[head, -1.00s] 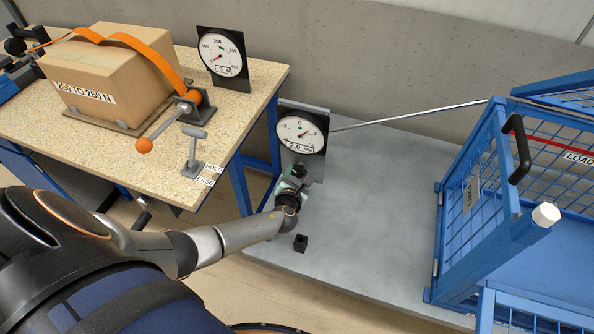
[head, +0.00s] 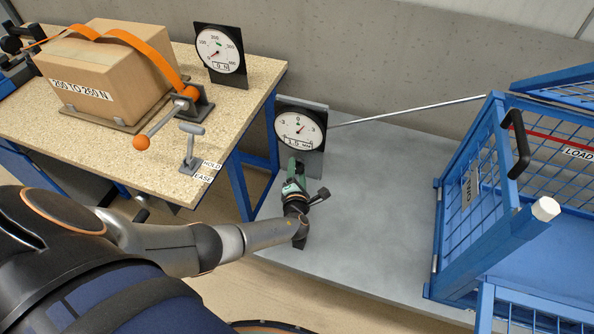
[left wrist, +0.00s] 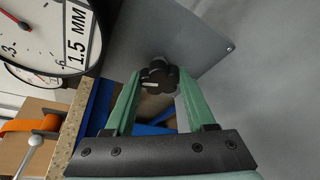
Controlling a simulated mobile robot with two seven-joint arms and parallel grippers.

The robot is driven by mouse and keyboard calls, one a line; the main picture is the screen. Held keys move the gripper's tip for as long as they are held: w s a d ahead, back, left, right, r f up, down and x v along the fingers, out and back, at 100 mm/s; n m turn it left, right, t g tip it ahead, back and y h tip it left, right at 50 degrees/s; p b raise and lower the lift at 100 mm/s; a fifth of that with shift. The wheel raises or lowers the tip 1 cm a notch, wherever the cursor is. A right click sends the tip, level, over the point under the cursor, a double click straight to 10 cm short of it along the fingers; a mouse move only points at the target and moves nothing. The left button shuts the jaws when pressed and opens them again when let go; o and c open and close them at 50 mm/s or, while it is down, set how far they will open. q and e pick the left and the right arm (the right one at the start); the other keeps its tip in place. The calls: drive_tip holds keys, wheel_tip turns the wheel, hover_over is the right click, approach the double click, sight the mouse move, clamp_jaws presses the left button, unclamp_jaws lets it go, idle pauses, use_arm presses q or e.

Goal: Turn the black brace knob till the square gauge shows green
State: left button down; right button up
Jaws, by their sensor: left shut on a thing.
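The black brace knob (left wrist: 158,76) is a lobed knob on a grey upright plate, seen between my left fingertips in the left wrist view. My left gripper (left wrist: 159,74) is shut on it; in the head view the green fingers (head: 293,170) reach the plate just below the gauge and mostly hide the knob. The gauge (head: 299,131) above has a round white dial on a dark square plate. Its needle points right of the top zero, where a small green mark sits. The readout in the left wrist view (left wrist: 76,35) shows 1.5 MM. My right gripper is out of view.
A metal rod (head: 420,110) runs from the gauge plate to a blue mesh cage (head: 470,200). A wooden bench (head: 140,165) at left holds a strapped box (head: 105,65), a second gauge (head: 220,52) and a small lever (head: 190,145). The grey platform between is mostly clear.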

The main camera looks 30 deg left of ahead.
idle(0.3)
use_arm(q)
drive_tip(key=shift+c, duration=1.2)
unclamp_jaws()
drive_tip(key=p+v, duration=0.4)
drive_tip(key=v, duration=0.8)
drive_tip(key=shift+s, duration=0.2)
drive_tip(key=shift+d, duration=0.2)
